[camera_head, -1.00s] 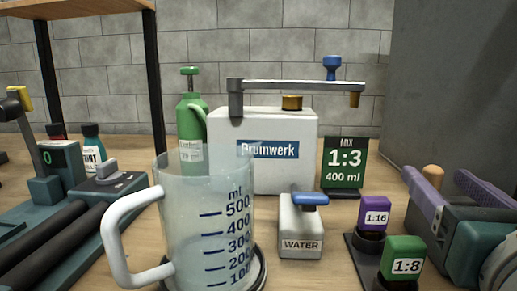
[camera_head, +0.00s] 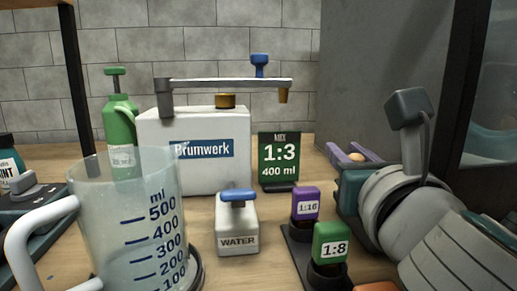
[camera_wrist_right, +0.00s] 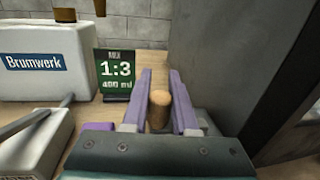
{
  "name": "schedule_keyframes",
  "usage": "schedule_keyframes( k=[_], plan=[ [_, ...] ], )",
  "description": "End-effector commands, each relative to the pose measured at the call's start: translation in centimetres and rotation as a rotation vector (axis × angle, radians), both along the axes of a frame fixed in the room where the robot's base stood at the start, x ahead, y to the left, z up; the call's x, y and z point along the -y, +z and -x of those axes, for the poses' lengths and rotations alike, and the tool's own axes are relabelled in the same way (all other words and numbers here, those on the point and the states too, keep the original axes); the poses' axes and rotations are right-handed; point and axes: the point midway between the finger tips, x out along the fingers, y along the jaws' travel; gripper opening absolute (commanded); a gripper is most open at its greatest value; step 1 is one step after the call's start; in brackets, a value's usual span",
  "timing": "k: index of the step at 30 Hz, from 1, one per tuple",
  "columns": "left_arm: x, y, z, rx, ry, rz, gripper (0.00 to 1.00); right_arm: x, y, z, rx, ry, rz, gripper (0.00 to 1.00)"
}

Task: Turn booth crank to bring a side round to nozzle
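A tan wooden knob (camera_head: 357,156), which looks like the booth crank's handle, stands beside a large grey panel (camera_head: 400,50) that may be the booth's side. My right gripper (camera_head: 350,151) reaches it from the front right. In the right wrist view the knob (camera_wrist_right: 159,112) lies between the two purple fingers of the right gripper (camera_wrist_right: 160,105). The fingers run close along both sides of it; whether they press on it I cannot tell. The rest of the crank and the nozzle do not show. My left gripper is out of view.
A measuring jug (camera_head: 110,210), a WATER dispenser (camera_head: 237,225), and 1:16 (camera_head: 306,203) and 1:8 (camera_head: 332,243) blocks stand in front. The Brumwerk box (camera_head: 190,175) and 1:3 sign (camera_head: 279,145) stand left of the gripper. A dark post (camera_head: 458,85) rises at right.

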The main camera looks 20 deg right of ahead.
Motion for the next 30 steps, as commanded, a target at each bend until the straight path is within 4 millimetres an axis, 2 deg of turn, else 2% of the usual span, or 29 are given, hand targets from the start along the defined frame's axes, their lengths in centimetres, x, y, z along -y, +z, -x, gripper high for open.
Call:
schedule_keyframes(
  k=[1,6,20,30],
  plan=[
    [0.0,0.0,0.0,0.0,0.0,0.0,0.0,0.0,0.0,0.0,0.0,0.0,0.0,0.18],
    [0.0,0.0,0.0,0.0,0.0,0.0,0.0,0.0,0.0,0.0,0.0,0.0,-0.001,0.0],
    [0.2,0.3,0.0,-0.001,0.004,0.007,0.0,-0.1,0.1,0.1,-0.001,0.015,0.001,0.0],
    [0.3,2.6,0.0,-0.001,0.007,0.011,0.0,-0.6,0.4,0.8,-0.005,0.18,0.008,0.0]
  ],
)
